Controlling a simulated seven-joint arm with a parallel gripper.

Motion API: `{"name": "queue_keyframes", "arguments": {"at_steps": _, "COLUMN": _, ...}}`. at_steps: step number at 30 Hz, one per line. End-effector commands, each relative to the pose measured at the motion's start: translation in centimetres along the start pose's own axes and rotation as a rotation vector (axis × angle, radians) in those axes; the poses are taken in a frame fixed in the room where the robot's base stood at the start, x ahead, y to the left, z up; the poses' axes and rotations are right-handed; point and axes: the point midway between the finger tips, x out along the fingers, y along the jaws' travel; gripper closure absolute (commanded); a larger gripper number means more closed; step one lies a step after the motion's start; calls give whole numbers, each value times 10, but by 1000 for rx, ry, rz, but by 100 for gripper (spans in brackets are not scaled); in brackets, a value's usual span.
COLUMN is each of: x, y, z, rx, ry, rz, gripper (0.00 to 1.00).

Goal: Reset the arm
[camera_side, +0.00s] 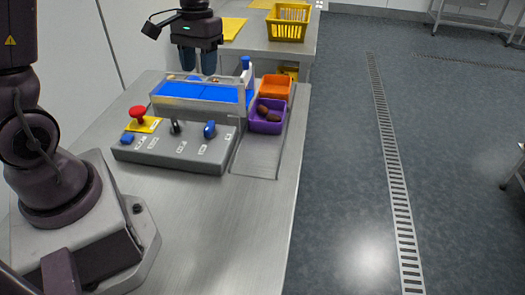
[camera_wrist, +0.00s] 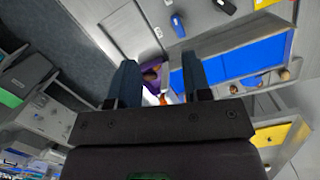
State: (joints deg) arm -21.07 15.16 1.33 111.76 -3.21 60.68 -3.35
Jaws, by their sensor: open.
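My gripper (camera_side: 196,64) hangs above the far side of the small blue belt (camera_side: 205,91), its fingers pointing down. In the wrist view my gripper (camera_wrist: 160,80) has its two fingers apart, with nothing held between them. The blue belt (camera_wrist: 245,60) shows to the right of the fingers there, with a few brown dates near its edge. A purple bin (camera_side: 266,126) beside the belt holds brown dates (camera_side: 268,114). It shows partly hidden between the fingers in the wrist view.
A control box (camera_side: 180,150) with a red button (camera_side: 138,112), a black knob and blue switches stands in front of the belt. An orange bin (camera_side: 275,87) sits behind the purple one. A yellow basket (camera_side: 288,22) stands farther back. The near tabletop (camera_side: 230,235) is clear.

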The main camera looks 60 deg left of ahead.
Motion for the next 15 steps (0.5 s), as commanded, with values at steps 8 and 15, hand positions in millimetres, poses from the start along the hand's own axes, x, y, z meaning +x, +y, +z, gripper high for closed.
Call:
{"name": "queue_keyframes", "arguments": {"at_steps": 8, "x": -46, "y": 32, "z": 85, "rx": 228, "ry": 256, "rz": -9, "gripper": 55}}
{"name": "queue_keyframes", "arguments": {"at_steps": 15, "x": -61, "y": 45, "z": 146, "rx": 391, "ry": 462, "rz": 12, "gripper": 55}}
